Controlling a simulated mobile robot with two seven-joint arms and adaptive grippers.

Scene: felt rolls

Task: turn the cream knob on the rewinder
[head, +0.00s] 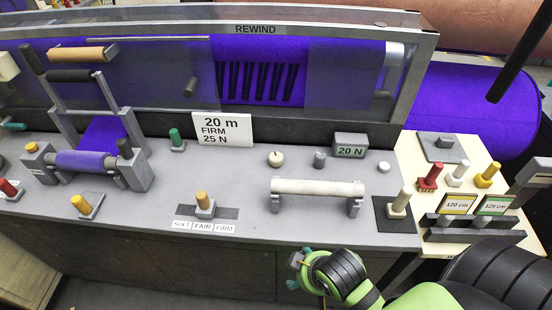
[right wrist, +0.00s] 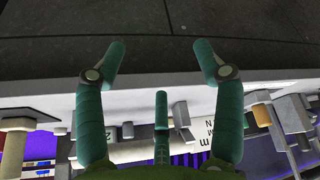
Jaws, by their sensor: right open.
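The cream knob (head: 276,159) is a small round knob with a dark mark on top. In the head view it sits on the grey deck of the rewinder (head: 240,180), left of a grey knob (head: 319,159) and behind a cream roller bar (head: 318,187). My right gripper (head: 299,266) is in front of the deck's front edge, well apart from the knob. The right wrist view shows its teal fingers (right wrist: 160,55) spread with nothing between them. I cannot pick out the cream knob surely in that view. My left gripper is not in view.
The roller bar on its two posts stands between my right gripper and the knob. A "20 m FIRM 25 N" sign (head: 222,129) and a "20 N" display (head: 350,146) stand behind. A yellow lever (head: 204,204) is at the front. A cream lever (head: 400,202) stands at right.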

